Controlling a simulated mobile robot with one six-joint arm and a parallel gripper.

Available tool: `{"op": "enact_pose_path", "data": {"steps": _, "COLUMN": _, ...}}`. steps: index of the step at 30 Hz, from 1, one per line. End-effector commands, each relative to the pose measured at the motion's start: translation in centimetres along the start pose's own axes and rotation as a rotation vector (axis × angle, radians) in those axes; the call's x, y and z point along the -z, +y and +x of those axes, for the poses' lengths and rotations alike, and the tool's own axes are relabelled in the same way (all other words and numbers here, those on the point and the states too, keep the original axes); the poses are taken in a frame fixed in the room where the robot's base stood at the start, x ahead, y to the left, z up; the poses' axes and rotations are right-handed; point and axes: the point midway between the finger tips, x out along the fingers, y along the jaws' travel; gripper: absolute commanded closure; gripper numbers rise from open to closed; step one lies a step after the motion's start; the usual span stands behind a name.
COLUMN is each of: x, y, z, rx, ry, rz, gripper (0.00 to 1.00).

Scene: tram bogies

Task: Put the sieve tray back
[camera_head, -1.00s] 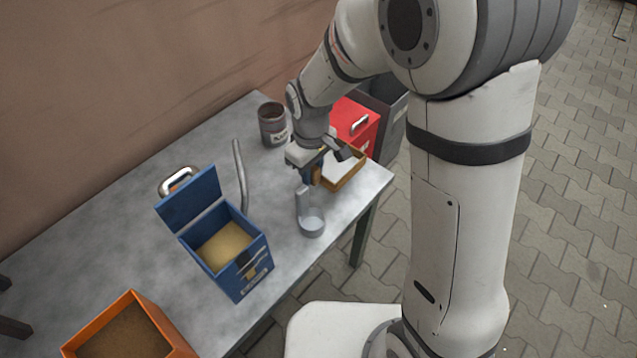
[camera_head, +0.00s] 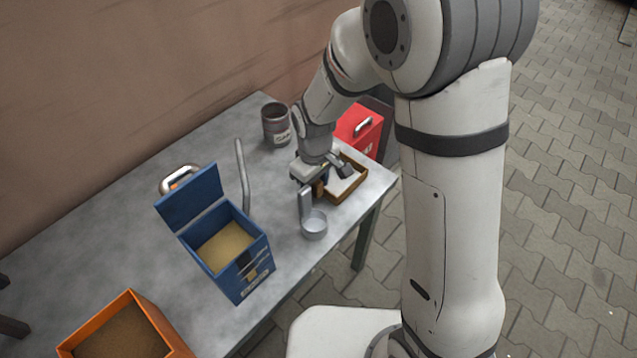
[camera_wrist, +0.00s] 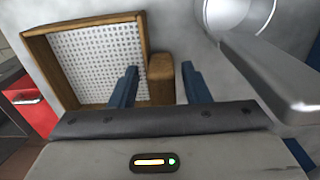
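The sieve tray (camera_head: 358,190) is a shallow wooden frame with a white perforated floor and a short wooden handle block. It lies at the right end of the grey table, and fills the left of the wrist view (camera_wrist: 143,45). My gripper (camera_head: 320,187) is low over the table at the tray's left side. In the wrist view its blue fingers (camera_wrist: 159,67) stand on either side of the handle, with a visible gap on both sides, so it is open around the handle. In the head view my gripper hides part of the tray's handle side.
A grey metal scoop or cup (camera_head: 314,226) stands close beside my gripper. A red box (camera_head: 362,133) is behind the tray, a dark tin (camera_head: 275,128) behind left. An open blue box (camera_head: 222,270) and an orange box (camera_head: 160,325) stand further left. The table's front edge is near.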

Motion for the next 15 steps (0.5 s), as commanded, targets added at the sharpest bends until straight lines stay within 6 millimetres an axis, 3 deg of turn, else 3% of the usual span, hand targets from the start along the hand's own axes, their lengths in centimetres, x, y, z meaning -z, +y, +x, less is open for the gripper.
{"op": "enact_pose_path", "data": {"steps": 10, "x": 0.0, "y": 0.0, "z": -0.4, "rx": 0.000, "ry": 0.000, "rz": -0.001, "gripper": 0.52}}
{"op": "enact_pose_path", "data": {"steps": 15, "x": 0.1, "y": 0.0, "z": -2.8, "rx": -0.002, "ry": 0.004, "rz": -0.001, "gripper": 0.52}}
